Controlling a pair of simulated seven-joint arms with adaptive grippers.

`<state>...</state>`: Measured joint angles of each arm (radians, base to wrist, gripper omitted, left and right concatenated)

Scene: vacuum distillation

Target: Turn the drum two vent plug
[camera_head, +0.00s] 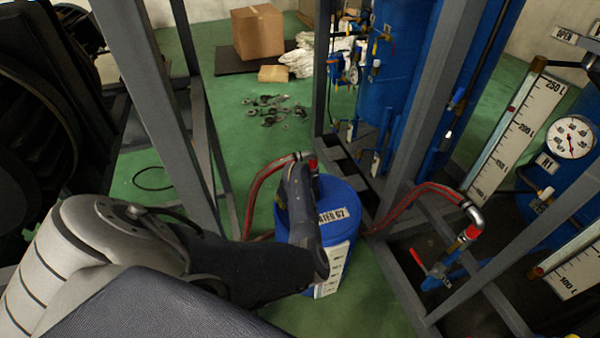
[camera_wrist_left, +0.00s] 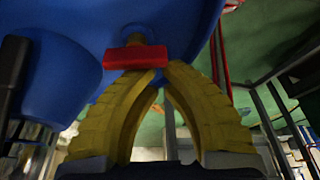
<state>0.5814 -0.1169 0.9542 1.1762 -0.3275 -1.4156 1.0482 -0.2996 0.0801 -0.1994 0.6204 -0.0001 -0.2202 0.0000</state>
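In the left wrist view a red plug handle (camera_wrist_left: 135,57), a short flat bar on a yellowish stem, sits against a large blue drum (camera_wrist_left: 150,18). The yellow fingers of my left gripper (camera_wrist_left: 164,76) arch together, with their tips close to each other at the right end of the red handle. I cannot tell whether they pinch it. In the head view my left arm reaches from the left across a blue drum (camera_head: 340,208) with a white label on top, hiding part of it. The fingertips do not show there. My right gripper is not in view.
Red hoses (camera_head: 268,180) run to both sides of the drum. Grey frame posts (camera_head: 160,110) stand left and right of it. Tall level scales (camera_head: 520,125), a dial gauge (camera_head: 570,137) and valves are at the right. A cardboard box (camera_head: 257,32) and scattered parts (camera_head: 270,108) lie behind on the green floor.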

